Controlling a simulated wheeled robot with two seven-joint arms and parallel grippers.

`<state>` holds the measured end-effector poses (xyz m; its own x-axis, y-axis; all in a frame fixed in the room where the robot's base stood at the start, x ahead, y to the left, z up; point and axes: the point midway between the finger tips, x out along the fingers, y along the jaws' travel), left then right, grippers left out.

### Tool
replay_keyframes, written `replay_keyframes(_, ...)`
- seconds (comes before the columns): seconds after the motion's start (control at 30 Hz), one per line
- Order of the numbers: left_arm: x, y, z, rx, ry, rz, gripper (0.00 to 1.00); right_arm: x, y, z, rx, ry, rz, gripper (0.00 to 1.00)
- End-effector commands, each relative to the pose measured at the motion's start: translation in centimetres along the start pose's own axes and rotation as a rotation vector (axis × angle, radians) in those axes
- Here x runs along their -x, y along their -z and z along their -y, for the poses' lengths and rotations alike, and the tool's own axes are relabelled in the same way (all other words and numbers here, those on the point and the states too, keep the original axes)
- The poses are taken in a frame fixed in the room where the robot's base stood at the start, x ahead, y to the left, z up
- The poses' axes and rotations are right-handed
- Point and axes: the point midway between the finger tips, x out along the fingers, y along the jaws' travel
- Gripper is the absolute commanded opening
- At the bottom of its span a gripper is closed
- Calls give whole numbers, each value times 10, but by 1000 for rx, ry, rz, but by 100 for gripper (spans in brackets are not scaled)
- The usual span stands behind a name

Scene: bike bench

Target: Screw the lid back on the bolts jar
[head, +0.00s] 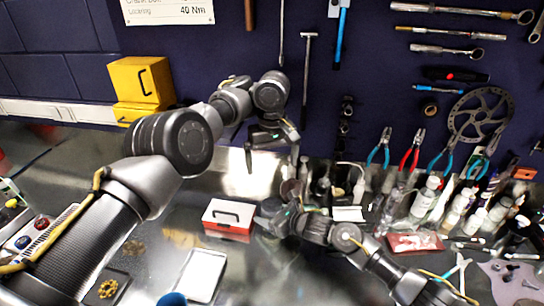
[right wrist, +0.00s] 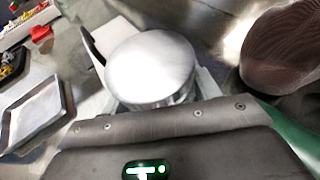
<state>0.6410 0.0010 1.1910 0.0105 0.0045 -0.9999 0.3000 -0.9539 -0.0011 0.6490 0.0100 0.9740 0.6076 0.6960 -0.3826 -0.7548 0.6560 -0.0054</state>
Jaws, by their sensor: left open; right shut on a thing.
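A round silver lid-like disc (right wrist: 152,66) on a short shiny body sits between my right gripper's fingers in the right wrist view. It looks like the lidded top of the bolts jar, but its lower part is hidden and I cannot tell whether the lid is seated. My right gripper (head: 274,217) is shut on it, low over the bench beside the red and white box. The jar is hard to make out in the head view. My left gripper (head: 272,160) is open and empty, fingers down, above and behind the right gripper, apart from it.
A red and white box (head: 229,217) stands just left of the right gripper. A brown ridged round thing (right wrist: 285,48) is close on the right in the wrist view. A metal tray (head: 202,275) lies in front. Several bottles (head: 455,212) crowd the right; yellow boxes (head: 140,82) stand back left.

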Motion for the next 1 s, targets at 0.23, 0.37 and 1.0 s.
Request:
replay_keyframes(0.23,13,0,0,-1,0,1,100,0,-1,0,0,0,2,0)
replay_keyframes(0.37,14,0,0,-1,1,0,100,0,-1,0,0,0,2,0)
replay_keyframes(1.0,13,0,0,-1,1,0,100,1,0,0,0,0,1,86)
